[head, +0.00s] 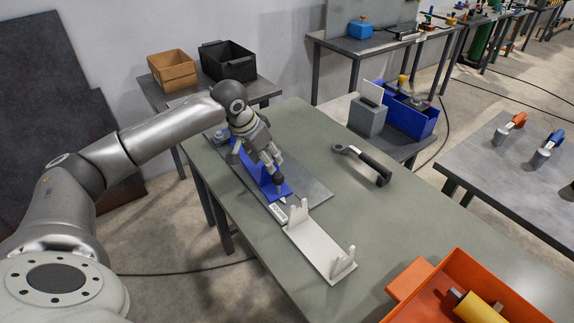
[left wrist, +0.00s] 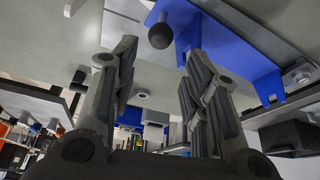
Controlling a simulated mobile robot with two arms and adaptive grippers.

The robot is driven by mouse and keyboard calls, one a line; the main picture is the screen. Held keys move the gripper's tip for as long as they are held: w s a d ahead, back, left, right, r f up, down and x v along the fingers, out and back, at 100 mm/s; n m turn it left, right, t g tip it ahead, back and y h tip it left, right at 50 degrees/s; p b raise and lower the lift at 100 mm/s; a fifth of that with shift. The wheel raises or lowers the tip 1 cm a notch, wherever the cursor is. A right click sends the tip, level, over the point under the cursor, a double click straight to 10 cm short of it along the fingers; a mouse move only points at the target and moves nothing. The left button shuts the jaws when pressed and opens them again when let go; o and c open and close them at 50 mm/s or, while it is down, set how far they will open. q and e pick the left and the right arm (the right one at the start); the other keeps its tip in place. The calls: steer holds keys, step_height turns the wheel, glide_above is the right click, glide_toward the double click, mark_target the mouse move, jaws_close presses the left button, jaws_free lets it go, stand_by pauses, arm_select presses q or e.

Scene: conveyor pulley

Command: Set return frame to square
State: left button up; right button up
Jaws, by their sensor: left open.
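The blue return frame (head: 268,181) lies on a grey plate (head: 314,191) on the green-grey table. A black ball knob (head: 278,178) stands at its near end, close to a white label (head: 278,212) whose text is too small to read. My left gripper (head: 266,163) is open just above and behind the knob, fingers pointing down. In the left wrist view the knob (left wrist: 161,36) shows between and beyond the fingertips (left wrist: 158,52), apart from both. The blue frame (left wrist: 235,55) stretches right behind the right finger. My right gripper is not in view.
A white bracket plate with upright prongs (head: 317,250) lies in front of the frame. A black-handled wrench (head: 364,163) lies to the right. An orange bin (head: 477,266) with a yellow roller is at the near right.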

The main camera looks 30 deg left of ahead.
mark_target(276, 175)
arm_select(q)
steer(key=p+x, duration=0.1)
steer(key=x, duration=0.6)
steer(key=shift+s+f, duration=0.1)
steer(key=shift+x, duration=1.6)
steer(key=c, duration=0.4)
jaws_close()
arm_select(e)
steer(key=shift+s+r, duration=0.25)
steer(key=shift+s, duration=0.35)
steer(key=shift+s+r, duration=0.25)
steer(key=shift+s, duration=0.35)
